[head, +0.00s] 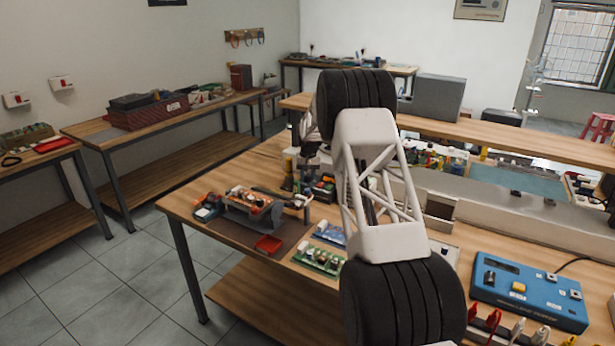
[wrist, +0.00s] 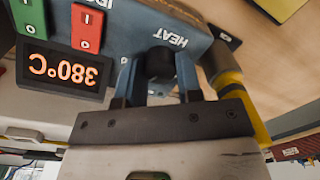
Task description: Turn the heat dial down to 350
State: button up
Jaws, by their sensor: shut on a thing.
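In the wrist view, a blue-grey station (wrist: 203,38) shows upside down. Its black heat dial (wrist: 159,57) sits below the word HEAT. The display (wrist: 62,70) glows orange and reads 380°C. My gripper (wrist: 160,72) has one finger on each side of the dial and is shut on it. The fingers and the gripper body hide the dial's lower part, and I cannot see a pointer mark. In the head view, my arm covers the middle of the workbench, so I cannot make out the gripper, dial or display there.
In the wrist view, a green switch (wrist: 29,16) and a red switch (wrist: 87,27) sit near the display. A yellow and grey cylindrical tool (wrist: 229,85) stands close beside the gripper. In the head view, a blue box (head: 535,290) and circuit boards (head: 319,259) lie on the workbench (head: 185,202).

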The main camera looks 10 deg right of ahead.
aim_at(308, 176)
jog(key=shift+w+r+n, duration=0.1)
jog(key=shift+r+n, duration=0.05)
jog(key=shift+n, duration=0.65)
jog(key=o, duration=0.9)
jog(key=shift+o, duration=0.2)
jog(key=shift+r, duration=0.1)
jog(key=shift+d+r, duration=0.15)
jog(key=shift+r, duration=3.6)
jog(key=shift+r, duration=0.1)
